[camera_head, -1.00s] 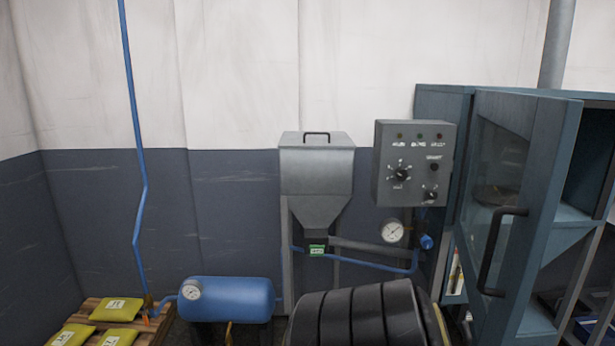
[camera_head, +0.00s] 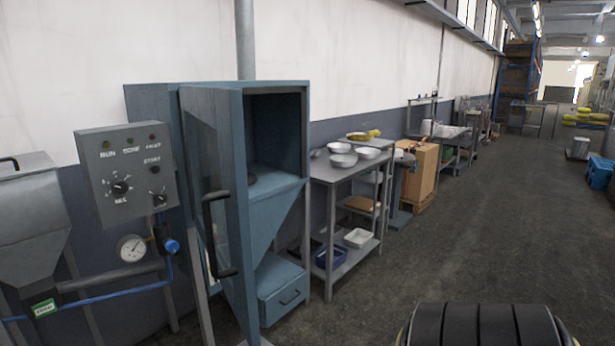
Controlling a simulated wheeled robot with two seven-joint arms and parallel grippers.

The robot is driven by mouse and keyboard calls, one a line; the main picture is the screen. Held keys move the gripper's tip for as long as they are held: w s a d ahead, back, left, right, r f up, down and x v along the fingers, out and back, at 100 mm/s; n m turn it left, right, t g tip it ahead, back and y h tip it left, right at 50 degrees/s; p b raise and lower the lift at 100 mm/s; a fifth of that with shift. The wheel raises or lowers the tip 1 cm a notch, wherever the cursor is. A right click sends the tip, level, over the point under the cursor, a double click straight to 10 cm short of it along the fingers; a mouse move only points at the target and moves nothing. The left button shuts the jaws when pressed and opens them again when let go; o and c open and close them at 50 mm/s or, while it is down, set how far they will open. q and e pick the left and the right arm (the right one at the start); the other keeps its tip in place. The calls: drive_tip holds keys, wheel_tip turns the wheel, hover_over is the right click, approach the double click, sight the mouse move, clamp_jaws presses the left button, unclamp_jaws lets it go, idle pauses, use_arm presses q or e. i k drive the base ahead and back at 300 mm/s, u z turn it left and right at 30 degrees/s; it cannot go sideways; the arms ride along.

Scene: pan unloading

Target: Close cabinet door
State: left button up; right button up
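The blue-grey cabinet (camera_head: 275,205) stands left of centre against the wall, with its upper compartment open to view. Its glass-panelled door (camera_head: 228,260) is swung open on the left side, edge towards me, with a dark vertical handle (camera_head: 209,235) on its outer face. Something dark and round, too small to tell, shows in the compartment behind the door. Neither of my grippers is in view.
A grey control box (camera_head: 128,170) and a gauge (camera_head: 132,248) stand left of the door. A metal table (camera_head: 335,172) with bowls is right of the cabinet. Clear floor (camera_head: 420,255) lies to the right. A black ribbed part shows at bottom right.

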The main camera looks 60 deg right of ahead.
sight(220, 108)
drive_tip(key=z, duration=1.4)
drive_tip(key=i, duration=1)
